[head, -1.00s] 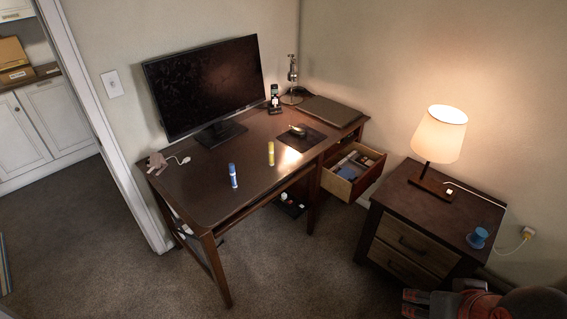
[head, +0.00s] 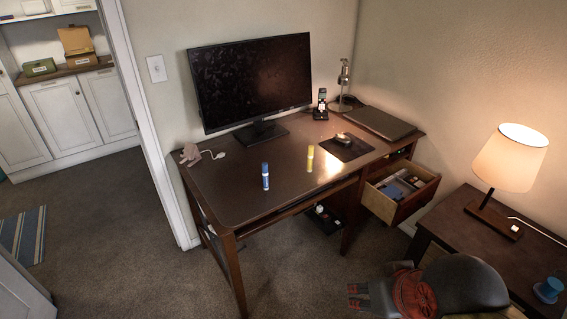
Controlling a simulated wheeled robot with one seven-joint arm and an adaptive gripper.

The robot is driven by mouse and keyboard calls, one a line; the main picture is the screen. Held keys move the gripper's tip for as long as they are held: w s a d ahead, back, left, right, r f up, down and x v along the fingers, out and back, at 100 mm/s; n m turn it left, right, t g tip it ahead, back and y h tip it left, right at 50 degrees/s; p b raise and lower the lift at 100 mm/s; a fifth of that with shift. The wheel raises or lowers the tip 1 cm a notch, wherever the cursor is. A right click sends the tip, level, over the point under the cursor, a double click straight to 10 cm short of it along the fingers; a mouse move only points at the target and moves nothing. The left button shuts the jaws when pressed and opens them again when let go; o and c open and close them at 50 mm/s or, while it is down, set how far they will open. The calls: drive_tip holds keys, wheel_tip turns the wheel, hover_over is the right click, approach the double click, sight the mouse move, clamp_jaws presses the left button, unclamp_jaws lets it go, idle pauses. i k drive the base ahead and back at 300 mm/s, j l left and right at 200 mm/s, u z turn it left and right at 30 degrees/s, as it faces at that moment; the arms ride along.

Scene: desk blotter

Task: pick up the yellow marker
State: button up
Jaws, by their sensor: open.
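The yellow marker (head: 310,158) stands upright on the brown desk (head: 228,200), right of the middle of its top. A blue marker (head: 265,176) stands upright to its left, nearer the front edge. My gripper (head: 358,297) shows at the bottom of the head view, low in front of the desk and well apart from the yellow marker. It is open, and nothing shows between its fingers.
A monitor (head: 252,82) stands at the desk's back. A mouse (head: 354,139) lies on a dark pad to the right. A drawer (head: 402,190) stands open at the desk's right front. A nightstand (head: 450,212) with a lit lamp (head: 515,158) is at right.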

sight(309, 165)
drive_tip(key=i+j+z, duration=0.35)
drive_tip(key=i, duration=0.15)
drive_tip(key=i+j+z, duration=0.35)
drive_tip(key=i, duration=0.15)
